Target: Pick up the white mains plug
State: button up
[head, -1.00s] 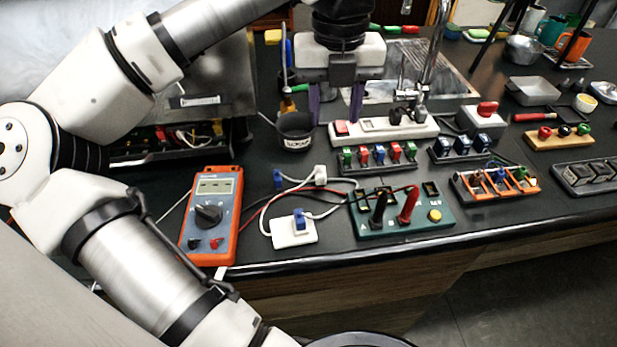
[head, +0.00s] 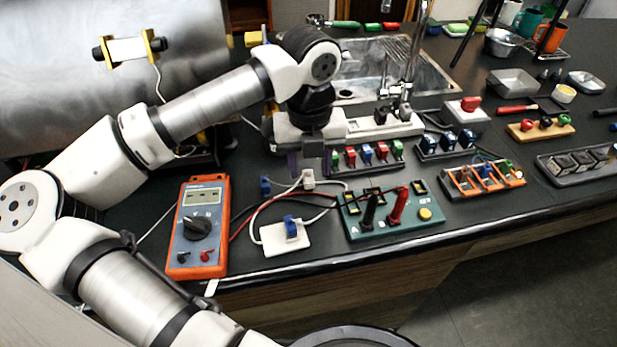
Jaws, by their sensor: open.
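The white mains plug (head: 308,181) lies on the dark bench, left of the green test board, with a pale cable beside it. My gripper (head: 311,168) is open, with its purple fingers pointing down. In the picture its fingertips are just above the plug. I cannot tell how far the fingers are from it in height or depth. Nothing shows between the fingers.
An orange multimeter (head: 199,226) is at left. A white plate with a blue connector (head: 284,240) sits near the bench's front edge. The green test board (head: 392,212) with probes is at right. A row of coloured blocks (head: 368,156) and a white power strip (head: 385,126) are behind.

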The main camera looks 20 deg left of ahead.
aim_at(309, 175)
jog(key=shift+a+f+p, duration=0.1)
jog(key=shift+f+p, duration=0.2)
jog(key=shift+f, duration=1.25)
jog(key=shift+c, duration=0.3)
grip_shut()
jog(key=shift+r, duration=0.1)
